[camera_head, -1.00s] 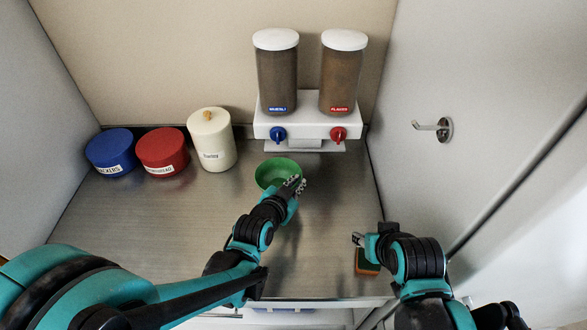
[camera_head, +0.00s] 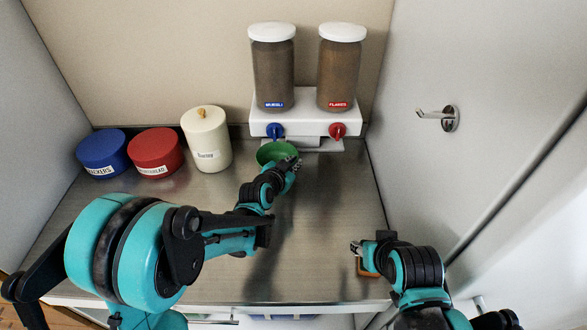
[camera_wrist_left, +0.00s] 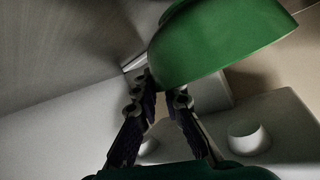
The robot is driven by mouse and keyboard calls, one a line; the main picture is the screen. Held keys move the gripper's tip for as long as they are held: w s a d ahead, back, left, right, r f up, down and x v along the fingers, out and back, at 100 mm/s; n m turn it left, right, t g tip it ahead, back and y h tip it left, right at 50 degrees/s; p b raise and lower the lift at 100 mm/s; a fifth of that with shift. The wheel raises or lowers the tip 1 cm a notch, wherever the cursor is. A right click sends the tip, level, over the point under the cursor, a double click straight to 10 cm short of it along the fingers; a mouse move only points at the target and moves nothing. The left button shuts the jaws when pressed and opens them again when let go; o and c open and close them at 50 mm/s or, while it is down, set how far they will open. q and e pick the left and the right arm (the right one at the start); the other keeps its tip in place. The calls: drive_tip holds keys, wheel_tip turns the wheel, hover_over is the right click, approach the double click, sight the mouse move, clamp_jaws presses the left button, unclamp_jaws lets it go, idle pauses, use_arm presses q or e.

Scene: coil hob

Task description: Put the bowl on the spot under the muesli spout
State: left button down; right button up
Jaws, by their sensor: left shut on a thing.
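The green bowl (camera_head: 275,152) is at the back of the counter, just in front of and partly below the blue muesli tap (camera_head: 274,130). My left gripper (camera_head: 291,163) is shut on the bowl's right-hand rim; the left wrist view shows the fingers (camera_wrist_left: 165,98) at the edge of the bowl (camera_wrist_left: 225,42). Whether the bowl touches the surface under it cannot be told. The muesli container (camera_head: 273,75) stands on the left of the white dispenser (camera_head: 305,120). The spot under the spout is mostly hidden by the bowl. My right gripper (camera_head: 356,247) is at the front right, its jaws unclear.
The flakes container (camera_head: 341,75) and red tap (camera_head: 337,131) are on the dispenser's right. A cream canister (camera_head: 206,140), red tin (camera_head: 154,150) and blue tin (camera_head: 102,152) stand to the left. A sponge (camera_head: 362,267) lies by my right gripper. The counter's middle right is clear.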

use_arm(q)
drive_tip(key=shift+w+f+b, duration=0.15)
drive_tip(key=shift+f+b, duration=0.05)
drive_tip(key=shift+f, duration=0.3)
drive_tip(key=shift+w+f+b, duration=0.15)
drive_tip(key=shift+f+b, duration=0.05)
drive_tip(key=shift+f, duration=0.3)
use_arm(e)
drive_tip(key=shift+f, duration=0.75)
use_arm(q)
drive_tip(key=shift+s+r, duration=0.1)
drive_tip(key=shift+r, duration=0.05)
use_arm(e)
drive_tip(key=shift+r, duration=0.15)
use_arm(q)
drive_tip(key=c, duration=1.6)
unclamp_jaws()
